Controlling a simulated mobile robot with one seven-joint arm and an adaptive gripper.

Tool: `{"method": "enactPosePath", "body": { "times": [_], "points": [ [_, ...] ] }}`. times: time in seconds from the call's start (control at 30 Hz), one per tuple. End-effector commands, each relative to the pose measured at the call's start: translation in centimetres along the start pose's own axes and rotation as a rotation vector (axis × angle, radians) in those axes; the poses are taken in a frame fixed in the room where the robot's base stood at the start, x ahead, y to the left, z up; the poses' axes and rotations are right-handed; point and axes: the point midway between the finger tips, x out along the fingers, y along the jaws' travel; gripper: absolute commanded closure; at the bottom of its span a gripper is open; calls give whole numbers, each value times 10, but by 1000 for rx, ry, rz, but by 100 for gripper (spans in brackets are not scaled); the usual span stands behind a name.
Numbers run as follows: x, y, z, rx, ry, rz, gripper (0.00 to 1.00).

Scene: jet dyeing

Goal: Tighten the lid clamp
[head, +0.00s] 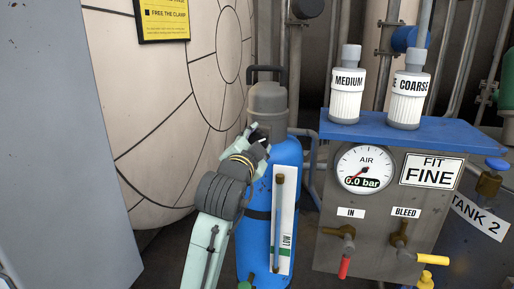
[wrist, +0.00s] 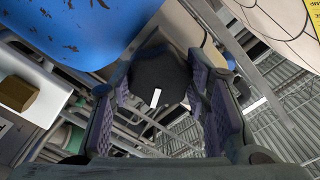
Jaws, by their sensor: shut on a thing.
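A black lid clamp knob (wrist: 160,72) with a white mark sits between my gripper's (wrist: 168,100) two purple-padded fingers in the wrist view. In the head view my gripper (head: 257,137) is at the upper front of a blue vessel (head: 262,185), just below its grey lid (head: 268,98). The lid has a dark handle on top and sits on the vessel. My gripper is shut on the knob. In the head view the fingers hide most of the knob. How tight the clamp is cannot be told.
To the right, a panel (head: 330,250) carries an air gauge (head: 363,168) showing 0.0 bar, a red-handled IN valve (head: 344,255) and a yellow-handled BLEED valve (head: 410,247). MEDIUM (head: 346,95) and COARSE (head: 408,98) cartridges stand on its blue top. A sign reads FIT FINE (head: 431,172).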

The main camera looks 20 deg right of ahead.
Motion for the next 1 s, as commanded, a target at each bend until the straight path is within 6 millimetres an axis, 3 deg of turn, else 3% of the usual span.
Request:
{"method": "enactPosePath", "body": {
  "times": [0.6, 1.0],
  "points": [
    [0, 2, 2, 588, -1, -1, 85],
    [0, 2, 1, 889, 0, 1, 85]
  ]
}}
